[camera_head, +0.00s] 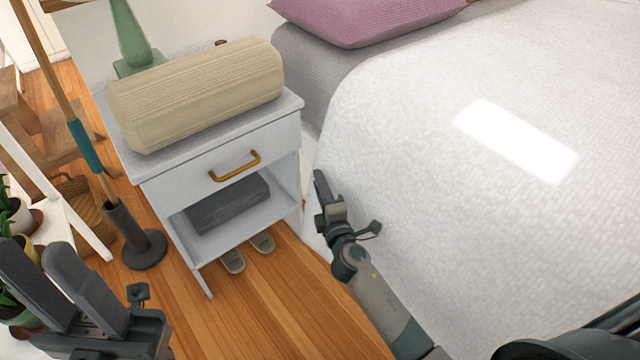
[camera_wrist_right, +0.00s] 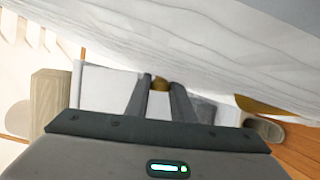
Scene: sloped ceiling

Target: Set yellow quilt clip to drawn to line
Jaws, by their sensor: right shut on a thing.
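My right gripper (camera_head: 324,190) is beside the near side of the white quilt (camera_head: 420,170), close to the nightstand. In the right wrist view its two fingers (camera_wrist_right: 160,88) are closed on a small yellow-brown thing, which I take to be the yellow quilt clip (camera_wrist_right: 160,83). Most of the clip is hidden by the fingers, and it does not show in the head view. The white quilt side (camera_wrist_right: 180,40) fills the top of the wrist view. I cannot make out a line on it. My left gripper (camera_head: 36,255) is open and empty at the lower left.
A white nightstand (camera_head: 222,205) stands left of the bed with a beige bolster (camera_head: 200,95) and green lamp (camera_head: 132,40) on top. Slippers (camera_head: 262,242) lie beneath it. A pole in a dark base (camera_head: 140,248) and plants are at the left.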

